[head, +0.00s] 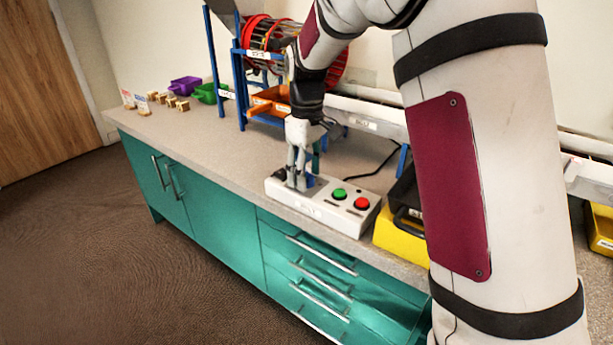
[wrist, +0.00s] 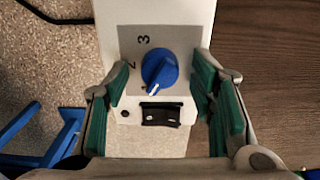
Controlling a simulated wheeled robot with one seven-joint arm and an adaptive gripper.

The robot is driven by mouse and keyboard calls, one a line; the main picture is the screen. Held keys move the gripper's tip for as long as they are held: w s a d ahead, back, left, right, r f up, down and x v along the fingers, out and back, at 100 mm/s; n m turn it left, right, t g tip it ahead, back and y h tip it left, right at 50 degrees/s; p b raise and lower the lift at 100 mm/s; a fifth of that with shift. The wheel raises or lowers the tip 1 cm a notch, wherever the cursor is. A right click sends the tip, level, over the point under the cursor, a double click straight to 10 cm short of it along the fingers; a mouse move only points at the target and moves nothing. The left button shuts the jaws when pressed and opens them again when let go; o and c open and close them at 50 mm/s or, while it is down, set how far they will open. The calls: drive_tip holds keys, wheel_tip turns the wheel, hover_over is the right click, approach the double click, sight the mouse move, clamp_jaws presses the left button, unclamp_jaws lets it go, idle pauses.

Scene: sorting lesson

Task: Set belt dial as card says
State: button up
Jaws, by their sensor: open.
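The blue belt dial (wrist: 160,70) is on the white control box (head: 318,205). Its white pointer mark faces the lower edge of the wrist view, slightly left. The numerals 2 and 3 show on the grey plate left of and above it; other markings are hidden or unreadable. My gripper (wrist: 161,82) is open, its green-padded fingers on either side of the dial, with gaps showing. In the head view my gripper (head: 299,182) is down at the box's left end. Small cards (head: 128,99) stand on the far left counter; their writing is too small to read.
A green button (head: 339,194) and a red button (head: 362,203) are on the box. A black switch (wrist: 161,115) is close to the dial. A yellow bin (head: 398,240) stands right of the box. The counter (head: 190,135) left of the box is mostly clear.

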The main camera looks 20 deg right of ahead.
drive_tip(key=shift+f, duration=0.15)
drive_tip(key=c, duration=1.2)
